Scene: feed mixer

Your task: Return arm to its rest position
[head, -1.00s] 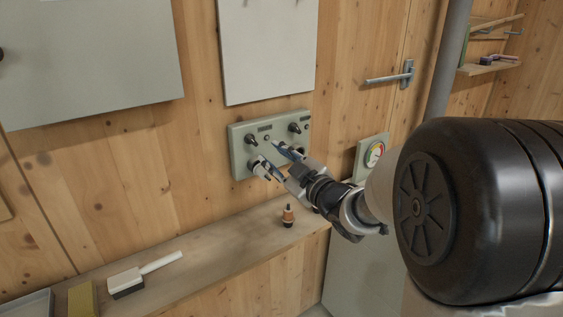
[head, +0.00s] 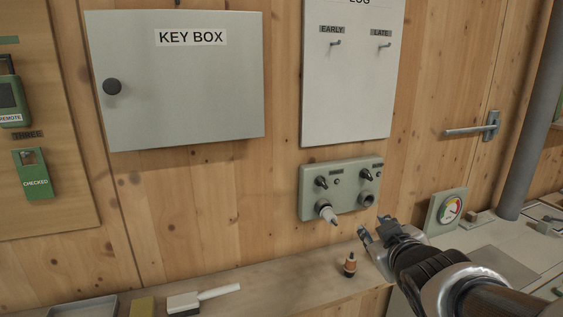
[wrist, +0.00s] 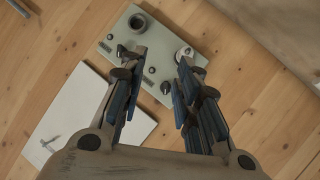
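My gripper (head: 377,235) is in front of the wall, just below and right of the grey-green control panel (head: 311,200). Its fingers are apart with nothing between them, as the wrist view (wrist: 156,95) also shows. The panel has two black knobs along its upper part. A white plug-like piece (head: 326,211) sits in its lower left socket, and the lower right socket (head: 368,199) is empty and dark. In the wrist view the panel (wrist: 150,45) lies beyond the fingertips, which cover part of it.
A shelf (head: 265,290) runs below the panel. A key box (head: 180,90) and a white hook board (head: 347,110) hang above. A dial gauge (head: 450,210) is at right.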

